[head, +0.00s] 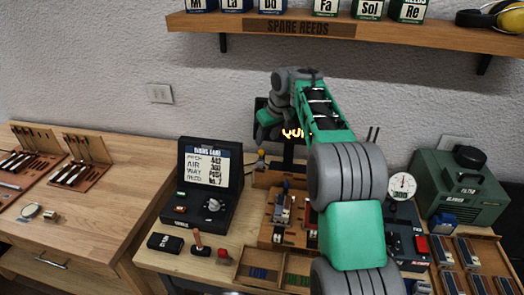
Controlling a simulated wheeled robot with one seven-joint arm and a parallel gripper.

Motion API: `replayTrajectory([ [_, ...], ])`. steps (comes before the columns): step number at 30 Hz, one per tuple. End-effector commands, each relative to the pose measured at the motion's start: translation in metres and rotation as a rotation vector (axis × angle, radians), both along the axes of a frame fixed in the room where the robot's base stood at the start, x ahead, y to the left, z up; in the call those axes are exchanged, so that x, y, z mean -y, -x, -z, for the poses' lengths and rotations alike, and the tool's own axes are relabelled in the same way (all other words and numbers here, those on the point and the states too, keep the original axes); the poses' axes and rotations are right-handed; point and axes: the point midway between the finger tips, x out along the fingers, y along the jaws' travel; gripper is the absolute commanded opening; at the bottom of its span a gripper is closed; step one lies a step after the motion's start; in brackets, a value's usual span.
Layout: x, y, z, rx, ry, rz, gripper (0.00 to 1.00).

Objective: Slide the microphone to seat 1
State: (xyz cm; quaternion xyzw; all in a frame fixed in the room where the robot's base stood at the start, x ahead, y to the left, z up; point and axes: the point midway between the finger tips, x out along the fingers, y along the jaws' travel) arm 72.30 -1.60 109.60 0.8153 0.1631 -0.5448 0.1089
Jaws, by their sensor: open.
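My green and grey arm rises through the middle of the head view and bends down at its far end. My gripper (267,128) hangs there, small and dark, in front of a black display; its fingers are hard to make out, and I see nothing held in it. A small upright piece with an orange tip (260,157) stands below it on the bench, apart from it as far as I can tell. I cannot tell whether this is the microphone. A wooden rack with metal parts (281,213) lies below, partly hidden by my arm. No seat number is readable.
A black console with a lit panel (208,172) stands left of the rack. A lever (197,242) and divided tray (268,270) are in front. A dial gauge (403,185) and green machine (464,188) stand right. A shelf (370,32) runs overhead. The left bench has clear wood.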

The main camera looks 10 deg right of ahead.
Motion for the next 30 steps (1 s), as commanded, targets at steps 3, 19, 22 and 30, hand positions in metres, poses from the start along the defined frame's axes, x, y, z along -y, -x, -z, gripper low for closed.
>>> replayTrajectory([
  [3,-0.003,-0.006,0.017,-0.004,0.000,-0.001,0.43],
  [19,-0.011,-0.026,0.067,0.000,0.000,0.001,0.43],
  [22,-0.011,-0.025,0.067,0.000,0.000,0.001,0.40],
  [30,-0.011,-0.025,0.067,0.000,0.000,0.002,0.18],
])
